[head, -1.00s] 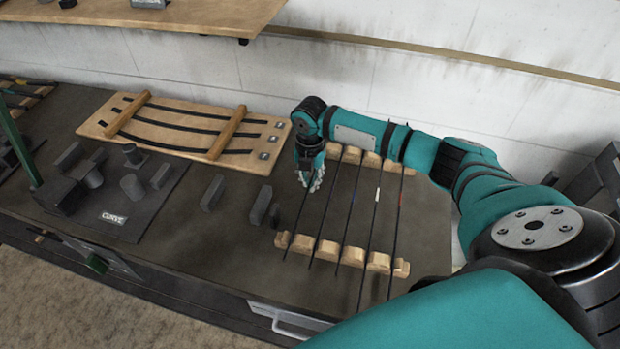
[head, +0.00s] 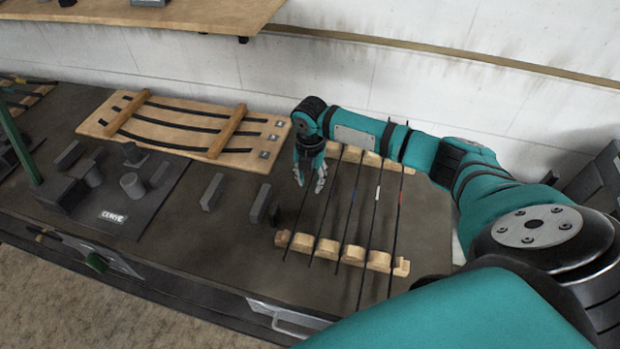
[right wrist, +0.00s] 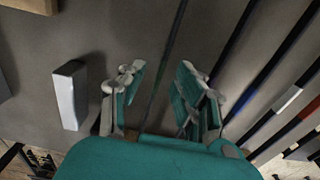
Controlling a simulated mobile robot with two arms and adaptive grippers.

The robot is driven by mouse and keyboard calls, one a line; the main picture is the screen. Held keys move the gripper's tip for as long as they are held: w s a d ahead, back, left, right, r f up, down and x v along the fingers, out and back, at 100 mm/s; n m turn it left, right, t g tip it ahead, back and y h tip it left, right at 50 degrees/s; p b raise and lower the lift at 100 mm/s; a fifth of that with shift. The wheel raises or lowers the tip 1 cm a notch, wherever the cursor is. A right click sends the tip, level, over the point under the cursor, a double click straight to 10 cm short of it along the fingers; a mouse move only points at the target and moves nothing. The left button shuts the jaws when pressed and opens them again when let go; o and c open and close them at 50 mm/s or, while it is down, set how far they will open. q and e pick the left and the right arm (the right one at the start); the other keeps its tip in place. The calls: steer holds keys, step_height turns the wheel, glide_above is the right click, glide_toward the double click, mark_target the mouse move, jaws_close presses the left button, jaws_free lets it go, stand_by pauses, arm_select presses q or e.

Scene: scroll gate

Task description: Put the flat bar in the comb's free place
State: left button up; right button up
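The comb is a wooden rack whose notched front rail (head: 328,250) and back rail (head: 371,158) carry several thin dark bars lying across them. My right gripper (head: 310,183) is open above the comb's left side. In the right wrist view, a dark bar (right wrist: 168,70) runs between the spread fingers (right wrist: 162,78), with a gap on both sides. In the head view this leftmost bar (head: 294,232) reaches the left end of the front rail. I cannot tell from its look whether it is the flat bar. Its far end is hidden by the gripper. My left gripper is not in view.
Other bars carry blue, white and red marks, such as the white-marked bar (head: 377,195). Small dark blocks (head: 260,204) stand left of the comb. A wooden board with curved strips (head: 185,128) lies behind, near the wall. A dark CURVE fixture (head: 112,217) is at left.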

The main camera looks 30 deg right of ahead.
step_height(320, 180, up, 12)
stand_by(0.4)
stand_by(0.5)
